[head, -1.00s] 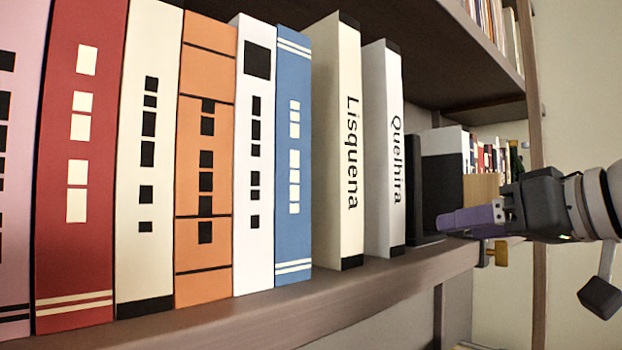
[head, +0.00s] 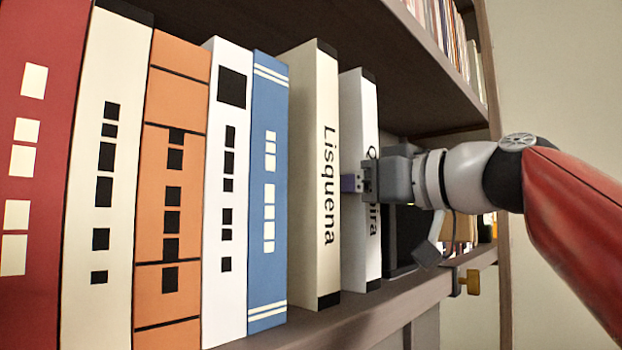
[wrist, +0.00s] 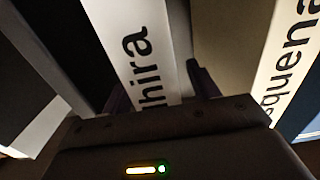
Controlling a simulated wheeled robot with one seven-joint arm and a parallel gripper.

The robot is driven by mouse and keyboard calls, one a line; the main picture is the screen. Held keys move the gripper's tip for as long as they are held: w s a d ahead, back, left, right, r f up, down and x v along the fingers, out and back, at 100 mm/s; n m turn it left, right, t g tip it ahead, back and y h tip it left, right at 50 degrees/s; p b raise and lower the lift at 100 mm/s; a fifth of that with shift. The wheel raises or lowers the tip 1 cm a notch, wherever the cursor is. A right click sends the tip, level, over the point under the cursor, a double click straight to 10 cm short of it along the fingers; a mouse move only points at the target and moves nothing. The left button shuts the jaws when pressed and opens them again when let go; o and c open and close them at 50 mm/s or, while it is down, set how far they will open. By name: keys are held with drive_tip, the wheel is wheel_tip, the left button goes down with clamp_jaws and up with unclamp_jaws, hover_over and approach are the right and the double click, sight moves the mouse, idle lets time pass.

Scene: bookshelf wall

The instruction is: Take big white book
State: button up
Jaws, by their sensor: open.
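A white book with a black top and the name Quelhira (head: 360,120) on its spine stands upright on the shelf. It also shows in the wrist view (wrist: 140,45). My gripper (head: 357,182) is open at mid-height of this spine and hides part of the lettering. In the wrist view my gripper (wrist: 156,88) has one finger on each side of the spine. I cannot tell whether they touch it. Another white book (head: 228,200), with black marks, stands farther left, between an orange and a blue book.
The cream Lisquena book (head: 313,170) stands close to the left of the Quelhira book. A blue book (head: 268,180), an orange book (head: 175,200) and others fill the shelf (head: 330,325) to the left. A dark object (head: 405,240) stands to the right. Another shelf board hangs above.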

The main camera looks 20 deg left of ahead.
drive_tip(key=shift+w+a, duration=0.2)
drive_tip(key=shift+a, duration=0.25)
clamp_jaws()
idle(1.0)
drive_tip(key=shift+s+d+r, duration=0.1)
drive_tip(key=shift+r, duration=0.2)
